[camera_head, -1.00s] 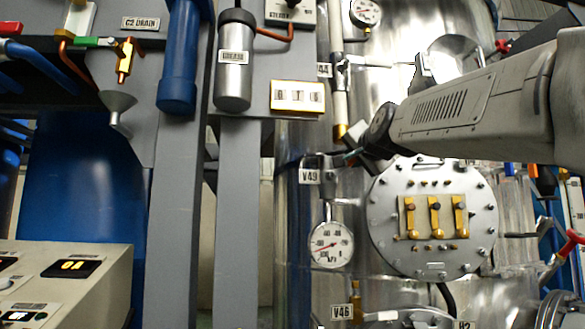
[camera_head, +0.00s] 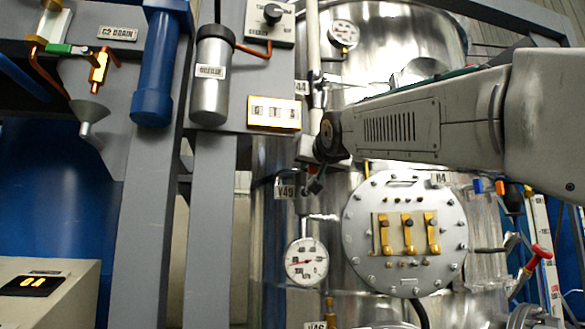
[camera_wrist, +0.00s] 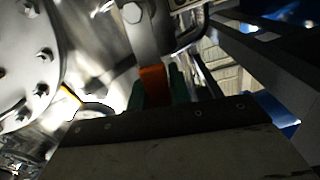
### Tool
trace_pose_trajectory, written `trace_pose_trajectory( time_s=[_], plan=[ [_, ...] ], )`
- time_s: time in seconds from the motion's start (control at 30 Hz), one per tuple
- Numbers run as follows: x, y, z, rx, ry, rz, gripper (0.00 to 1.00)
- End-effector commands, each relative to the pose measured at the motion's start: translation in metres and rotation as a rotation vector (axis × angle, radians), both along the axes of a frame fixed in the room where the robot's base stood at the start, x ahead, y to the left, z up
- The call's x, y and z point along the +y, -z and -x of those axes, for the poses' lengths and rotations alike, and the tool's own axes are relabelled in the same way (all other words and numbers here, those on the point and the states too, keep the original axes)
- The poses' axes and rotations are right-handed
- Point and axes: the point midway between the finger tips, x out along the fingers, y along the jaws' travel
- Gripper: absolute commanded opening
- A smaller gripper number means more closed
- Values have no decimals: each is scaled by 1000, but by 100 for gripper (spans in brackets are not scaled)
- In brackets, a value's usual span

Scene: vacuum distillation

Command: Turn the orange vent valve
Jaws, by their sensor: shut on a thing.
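In the wrist view, the orange vent valve's handle (camera_wrist: 152,84) stands upright below a pale metal fitting with a bolt (camera_wrist: 133,13). The green fingers of my gripper (camera_wrist: 159,88) are on both sides of the handle, shut on it. The handle's lower end is hidden behind the gripper body. There my wrist hides the orange handle, and my fingers cannot be made out clearly.
A round bolted flange (camera_head: 365,225) with yellow sight pieces is right of and below my wrist. A pressure gauge (camera_head: 306,260) hangs below, and another gauge (camera_head: 343,35) is above. A pale vertical pipe (camera_head: 314,55) and a grey post (camera_head: 208,235) stand to the left.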

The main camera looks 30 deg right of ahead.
Motion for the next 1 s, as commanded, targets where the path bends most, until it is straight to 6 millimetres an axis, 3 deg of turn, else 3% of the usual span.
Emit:
trace_pose_trajectory(
  time_s=[0.6,0.63,0.7,1.0],
  plan=[
    [4,-1,-1,7,-2,36,0],
    [4,-1,-1,7,-2,36,28],
    [3,-1,-1,8,-2,36,42],
    [4,-1,2,8,-1,36,42]
  ],
)
